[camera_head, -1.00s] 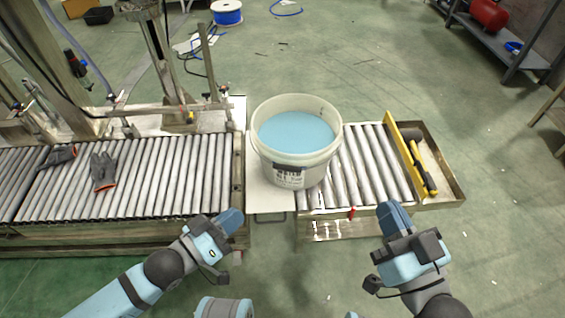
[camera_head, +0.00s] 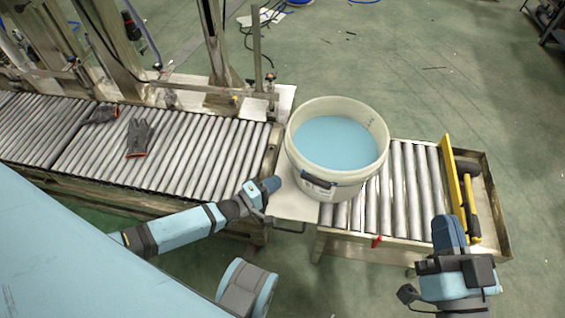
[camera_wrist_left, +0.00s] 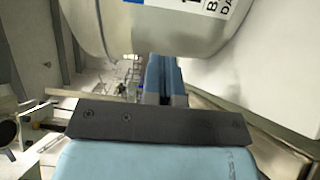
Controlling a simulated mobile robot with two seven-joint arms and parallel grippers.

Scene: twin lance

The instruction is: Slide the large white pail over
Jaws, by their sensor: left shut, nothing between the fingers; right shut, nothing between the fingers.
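The large white pail (camera_head: 378,121), filled with light blue content, stands upright across the white plate and the left end of the right roller section. My left gripper (camera_head: 272,184) is shut and empty, low at the pail's left side; I cannot tell whether it touches. In the left wrist view the pail's wall (camera_wrist_left: 190,30) fills the top, just beyond the shut blue fingers (camera_wrist_left: 163,75).
The left roller conveyor (camera_head: 200,150) carries dark gloves (camera_head: 139,138). The white plate (camera_head: 290,204) bridges to the right rollers (camera_head: 405,185). A yellow bar (camera_head: 452,185) closes their right end, with a tray (camera_head: 490,200) beyond. Metal posts stand behind the left conveyor.

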